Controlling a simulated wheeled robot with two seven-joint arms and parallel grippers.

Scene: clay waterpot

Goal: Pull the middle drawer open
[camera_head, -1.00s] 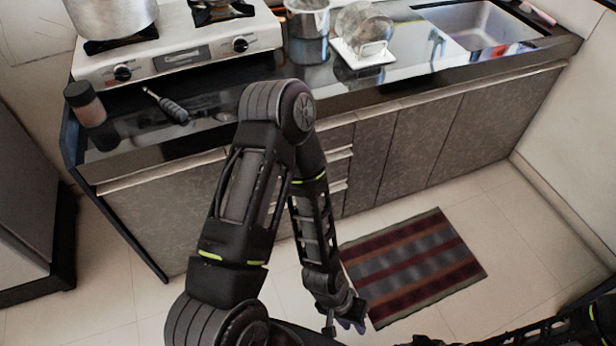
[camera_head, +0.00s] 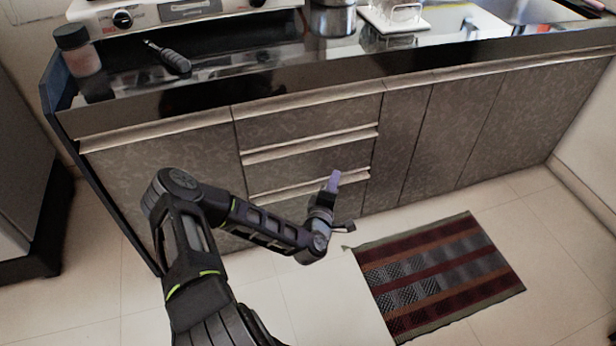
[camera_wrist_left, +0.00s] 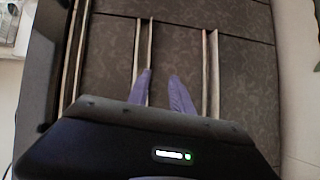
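The cabinet has a stack of three drawers with pale ledge-like handles. The middle drawer (camera_head: 300,167) is flush with its neighbours, and its handle (camera_head: 312,145) runs along its top edge. That handle also shows as an upright strip in the wrist view (camera_wrist_left: 141,50). My left gripper (camera_head: 343,200) is in front of the lower right part of the stack. In the wrist view its two purple fingers (camera_wrist_left: 162,85) are apart with nothing between them. One finger overlaps the middle handle's strip; I cannot tell whether it touches. My right gripper is out of view.
The black countertop (camera_head: 240,85) overhangs the drawers and holds a stove, jar and lighter-like tool. Closed cabinet doors (camera_head: 440,130) flank the stack. A striped mat (camera_head: 440,275) lies on the floor at right; the surrounding floor is clear.

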